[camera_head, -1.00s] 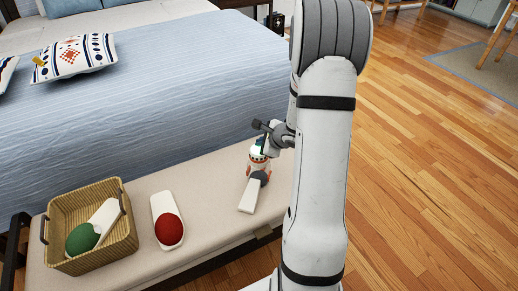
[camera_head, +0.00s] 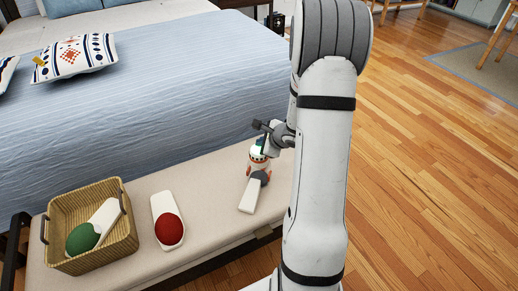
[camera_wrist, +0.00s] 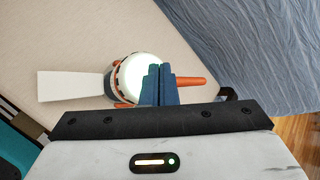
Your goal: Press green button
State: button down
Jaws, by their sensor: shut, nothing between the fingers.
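A green dome button (camera_head: 83,238) on a white base lies tilted inside the wicker basket (camera_head: 122,236) at the lower left of the head view. My gripper (camera_head: 265,146) is well to the right of it, over a small white and orange toy (camera_head: 254,160) on the bench. In the wrist view, my gripper's dark blue fingers (camera_wrist: 158,86) are together and empty, in front of the toy's round white top (camera_wrist: 137,72). I cannot tell whether they touch it. The green button is not in the wrist view.
A red dome button (camera_head: 169,229) on a white base lies on the beige bench (camera_head: 205,208) right of the basket. The blue-covered bed (camera_head: 140,110) borders the bench.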

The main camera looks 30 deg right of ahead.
jog(key=shift+f, duration=0.1)
jog(key=shift+f+b, duration=0.4)
jog(key=shift+b, duration=0.4)
jog(key=shift+f+b, duration=0.2)
jog(key=shift+b, duration=0.15)
dwell(0.3)
jog(key=shift+r, duration=0.1)
jog(key=shift+r+p, duration=0.35)
jog(key=shift+r, duration=0.25)
notch_tip(320, 180, up, 6)
jog(key=p, duration=0.3)
jog(key=shift+p, duration=0.35)
dwell(0.4)
